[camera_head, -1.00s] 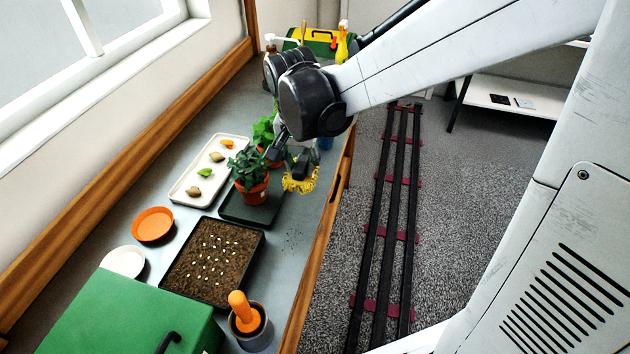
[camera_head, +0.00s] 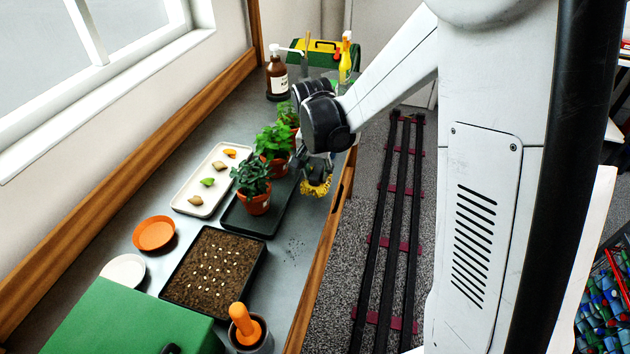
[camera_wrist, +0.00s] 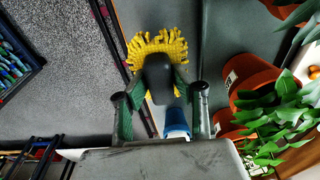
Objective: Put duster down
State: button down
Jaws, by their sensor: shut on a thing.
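The duster has a yellow fluffy head (camera_head: 316,188), which also shows in the wrist view (camera_wrist: 150,48), and a dark handle (camera_wrist: 157,78). My gripper (camera_wrist: 158,95) is shut on this handle, one finger on each side. In the head view my gripper (camera_head: 318,168) holds the duster near the right edge of the grey workbench (camera_head: 285,265), right of the potted plants. The yellow head hangs at the bench's wooden front edge. I cannot tell whether it touches the surface.
Potted plants (camera_head: 258,204) stand on a dark tray (camera_head: 240,219), close to my gripper. A soil tray (camera_head: 262,262) and an orange-handled tool in a pot (camera_head: 243,322) are nearer. Bare bench lies right of the soil tray.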

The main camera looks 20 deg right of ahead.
aim_at(317, 183)
jog(key=shift+f, duration=2.05)
jog(key=shift+f+b, duration=0.2)
jog(key=shift+b, duration=0.1)
jog(key=c, duration=1.4)
grip_release()
jog(key=shift+c, duration=0.2)
jog(key=shift+r, duration=0.25)
